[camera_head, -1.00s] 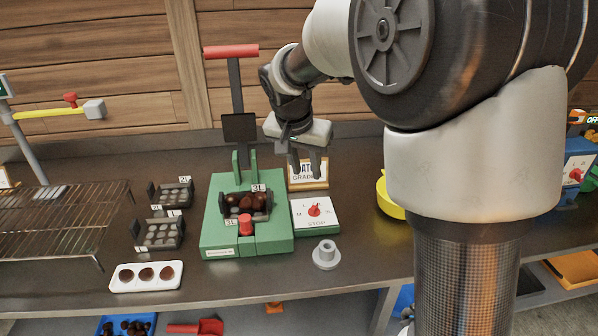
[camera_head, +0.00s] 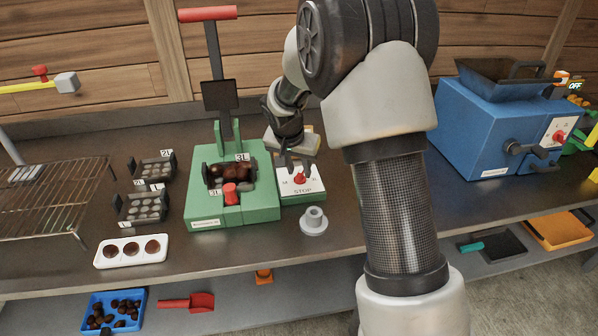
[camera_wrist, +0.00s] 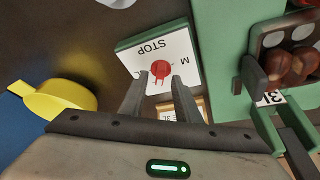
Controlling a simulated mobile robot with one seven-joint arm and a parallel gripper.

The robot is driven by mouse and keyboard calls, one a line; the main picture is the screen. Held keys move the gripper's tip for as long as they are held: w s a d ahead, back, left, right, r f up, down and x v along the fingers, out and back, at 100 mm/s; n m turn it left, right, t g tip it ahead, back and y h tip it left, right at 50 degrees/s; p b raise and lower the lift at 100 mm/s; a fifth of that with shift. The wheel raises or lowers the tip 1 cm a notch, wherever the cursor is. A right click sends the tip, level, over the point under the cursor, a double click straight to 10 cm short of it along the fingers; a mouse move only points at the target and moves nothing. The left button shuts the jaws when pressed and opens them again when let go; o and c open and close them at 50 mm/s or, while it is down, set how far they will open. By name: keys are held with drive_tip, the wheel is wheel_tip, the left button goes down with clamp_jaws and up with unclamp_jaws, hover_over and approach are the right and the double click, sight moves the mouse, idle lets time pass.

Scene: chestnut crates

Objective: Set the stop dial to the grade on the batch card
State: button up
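The stop dial (camera_head: 300,178) is a red knob on a white plate marked STOP, with letters around it, M at the left. Which letter the knob points to is not clear. It shows upside down in the wrist view (camera_wrist: 160,69). My gripper (camera_head: 293,166) is just above the dial, pointing down. In the wrist view its fingers (camera_wrist: 158,82) are apart and empty, with the knob beyond and between their tips. The batch card (camera_wrist: 196,106) is partly hidden behind one finger in the wrist view; its grade is not clearly readable. In the head view my gripper hides it.
A green press (camera_head: 238,213) with a red-topped lever holds a crate of chestnuts (camera_head: 232,172) left of the dial. A grey flanged part (camera_head: 314,222) stands in front. A yellow object (camera_wrist: 62,98) lies nearby. A blue machine (camera_head: 490,125) stands at the right.

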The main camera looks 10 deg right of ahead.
drive_tip(key=shift+w+d+f, duration=0.1)
drive_tip(key=shift+w+f, duration=0.1)
drive_tip(key=shift+f, duration=0.25)
clamp_jaws()
